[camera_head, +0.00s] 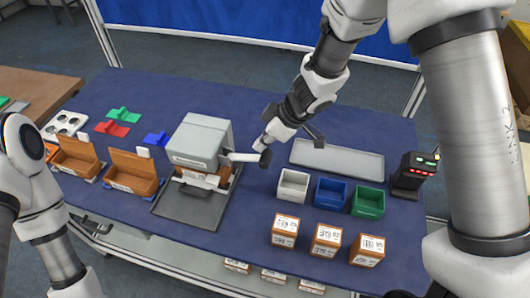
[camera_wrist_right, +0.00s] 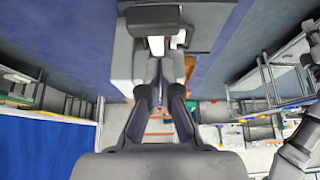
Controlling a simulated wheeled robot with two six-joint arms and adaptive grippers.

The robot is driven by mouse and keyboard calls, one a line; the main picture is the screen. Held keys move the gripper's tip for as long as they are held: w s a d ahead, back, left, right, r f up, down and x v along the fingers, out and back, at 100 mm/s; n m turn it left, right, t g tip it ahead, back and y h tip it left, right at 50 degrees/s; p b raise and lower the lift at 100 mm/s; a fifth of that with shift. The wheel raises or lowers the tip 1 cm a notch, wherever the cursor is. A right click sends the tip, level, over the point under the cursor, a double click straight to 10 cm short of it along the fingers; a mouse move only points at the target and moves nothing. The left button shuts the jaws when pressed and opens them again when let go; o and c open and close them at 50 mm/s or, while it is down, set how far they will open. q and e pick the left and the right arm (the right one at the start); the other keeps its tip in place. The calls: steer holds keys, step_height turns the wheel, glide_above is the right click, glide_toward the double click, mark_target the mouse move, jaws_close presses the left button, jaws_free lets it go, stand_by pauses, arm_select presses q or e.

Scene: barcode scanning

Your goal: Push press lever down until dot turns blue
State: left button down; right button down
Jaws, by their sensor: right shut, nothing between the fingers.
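The press (camera_head: 200,138) is a grey box-shaped head over a dark base plate (camera_head: 185,207) on the blue table. A brown box with a white label (camera_head: 198,180) sits under the head. The press lever (camera_head: 241,157) is pale and sticks out to the right, roughly level, with a dark end. My right gripper (camera_head: 265,143) is shut and empty, right by the lever's outer end; I cannot tell whether it touches. In the wrist view its closed fingers (camera_wrist_right: 166,64) point at a pale and dark part. I cannot make out the dot. My left gripper is out of view.
White (camera_head: 293,185), blue (camera_head: 330,192) and green (camera_head: 368,201) bins stand right of the press, with labelled boxes (camera_head: 327,240) in front. A grey tray (camera_head: 337,158) lies behind. A dark scanner stand (camera_head: 412,175) is at right. Open brown boxes (camera_head: 133,173) stand left.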

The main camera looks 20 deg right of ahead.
mark_target(258, 156)
steer(key=f, duration=0.1)
steer(key=d+f, duration=0.1)
steer(key=shift+w+f, duration=0.2)
steer(key=shift+f, duration=0.2)
steer(key=shift+s+a+r, duration=0.15)
steer(key=shift+s, duration=0.1)
step_height(258, 156, down, 9)
steer(key=s+d+t+y+b, duration=0.1)
steer(key=t+y+b, duration=0.2)
steer(key=b, duration=1.2)
steer(key=shift+d+t+y+b, duration=0.3)
steer(key=shift+d+y+b, duration=0.1)
steer(key=shift+y, duration=0.7)
steer(key=shift+s, duration=0.15)
